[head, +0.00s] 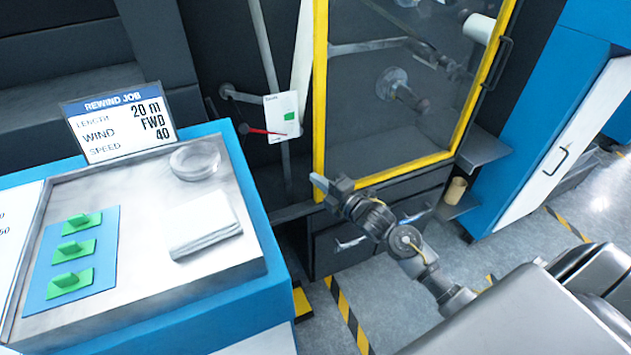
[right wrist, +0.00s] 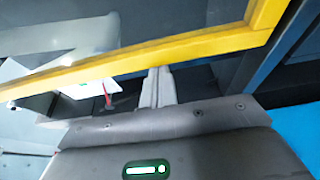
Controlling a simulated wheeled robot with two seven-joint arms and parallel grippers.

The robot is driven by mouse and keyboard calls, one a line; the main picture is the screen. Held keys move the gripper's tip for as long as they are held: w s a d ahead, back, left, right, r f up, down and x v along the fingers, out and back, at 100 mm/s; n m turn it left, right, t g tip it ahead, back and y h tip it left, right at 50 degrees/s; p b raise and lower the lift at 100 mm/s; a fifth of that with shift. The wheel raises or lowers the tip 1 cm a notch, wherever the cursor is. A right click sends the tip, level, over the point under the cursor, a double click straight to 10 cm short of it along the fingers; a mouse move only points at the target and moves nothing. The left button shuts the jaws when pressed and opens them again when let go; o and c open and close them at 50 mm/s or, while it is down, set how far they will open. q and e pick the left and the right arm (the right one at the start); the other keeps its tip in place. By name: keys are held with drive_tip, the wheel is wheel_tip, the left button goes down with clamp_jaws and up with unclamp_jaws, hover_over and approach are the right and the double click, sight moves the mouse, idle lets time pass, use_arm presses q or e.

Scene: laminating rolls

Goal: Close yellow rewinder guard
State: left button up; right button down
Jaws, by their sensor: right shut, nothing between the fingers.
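The yellow rewinder guard (head: 319,100) is a clear panel in a yellow frame with a dark handle (head: 497,62) on its right side. Rollers show through the panel. My right gripper (head: 318,181) is shut and empty at the guard's lower left corner in the head view. In the right wrist view its fingers (right wrist: 158,85) point at the yellow bar (right wrist: 150,56), their tips at its lower edge. I cannot tell whether they touch it. Whether the guard sits fully against the machine is also unclear. My left gripper is not in view.
A bench with a blue edge (head: 262,215) stands at the left, bearing green switches (head: 75,250), a folded cloth (head: 205,228) and a job sign (head: 118,125). A white tag (head: 282,114) hangs left of the guard. A blue cabinet (head: 520,130) stands right. Striped tape marks the floor.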

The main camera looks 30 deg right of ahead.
drive_tip(key=shift+d, duration=0.25)
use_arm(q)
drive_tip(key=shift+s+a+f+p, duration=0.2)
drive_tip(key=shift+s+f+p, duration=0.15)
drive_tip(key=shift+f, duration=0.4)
use_arm(e)
drive_tip(key=s+a, duration=0.1)
drive_tip(key=s, duration=0.8)
drive_tip(key=shift+s+a, duration=0.2)
drive_tip(key=shift+a, duration=0.1)
